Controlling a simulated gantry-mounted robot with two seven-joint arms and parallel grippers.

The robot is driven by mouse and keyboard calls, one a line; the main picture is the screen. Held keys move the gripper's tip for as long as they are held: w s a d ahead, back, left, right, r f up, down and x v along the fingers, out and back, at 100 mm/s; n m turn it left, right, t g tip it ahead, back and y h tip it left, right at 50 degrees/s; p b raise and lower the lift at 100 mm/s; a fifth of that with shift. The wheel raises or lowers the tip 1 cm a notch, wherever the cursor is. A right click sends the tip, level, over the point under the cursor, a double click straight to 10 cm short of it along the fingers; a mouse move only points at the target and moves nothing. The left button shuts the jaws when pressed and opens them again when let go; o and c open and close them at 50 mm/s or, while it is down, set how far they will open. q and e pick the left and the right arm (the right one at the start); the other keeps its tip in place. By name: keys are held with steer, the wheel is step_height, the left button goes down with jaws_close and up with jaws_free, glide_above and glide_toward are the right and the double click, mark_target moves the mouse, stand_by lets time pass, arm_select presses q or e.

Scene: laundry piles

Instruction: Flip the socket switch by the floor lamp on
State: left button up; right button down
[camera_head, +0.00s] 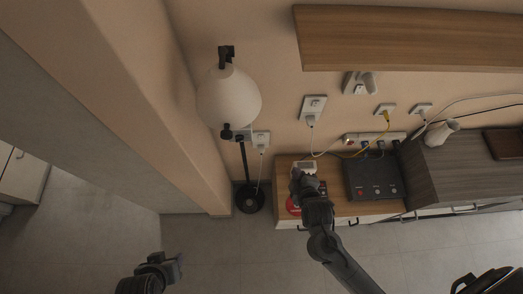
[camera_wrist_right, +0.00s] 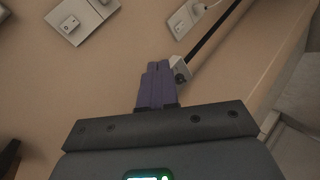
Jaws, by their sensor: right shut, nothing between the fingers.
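The floor lamp has a white shade (camera_head: 228,97), a thin black pole and a round black base (camera_head: 249,198), left of the wooden cabinet. A white wall socket (camera_head: 261,139) with a plugged-in cord sits just right of the pole. In the right wrist view a white plate (camera_wrist_right: 184,20) beside a dark diagonal pole (camera_wrist_right: 212,32) looks like this socket; its switch state is too small to tell. My right gripper (camera_head: 300,170) is over the cabinet's left end, below and right of the socket. Its purple fingers (camera_wrist_right: 157,66) are shut and empty. My left gripper (camera_head: 170,264) is low at left; its opening is unclear.
Another socket (camera_head: 312,107) with a plug is higher on the wall to the right. A black box (camera_head: 372,180) stands on the wooden cabinet (camera_head: 345,209). A wooden shelf (camera_head: 400,38) juts out above. A wall corner stands left of the lamp. The floor in front is clear.

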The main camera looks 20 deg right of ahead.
steer(key=w+a+f+n+t+h+b, duration=0.1)
steer(key=w+f+b, duration=0.5)
steer(key=f+b, duration=0.6)
steer(key=w+a+f+n+t+h+b, duration=0.2)
steer(key=w+a+f+t+b, duration=0.2)
steer(key=f+b, duration=0.8)
steer(key=shift+w+a+f+n+b, duration=0.4)
steer(key=shift+w+a+b, duration=0.65)
steer(key=shift+w+b, duration=1.05)
steer(key=shift+s+b, duration=0.35)
steer(key=b, duration=0.5)
glide_toward(261, 138)
steer(key=w+d+f, duration=0.2)
steer(key=w, duration=0.3)
steer(key=shift+w+f, duration=0.2)
steer(key=shift+w, duration=0.4)
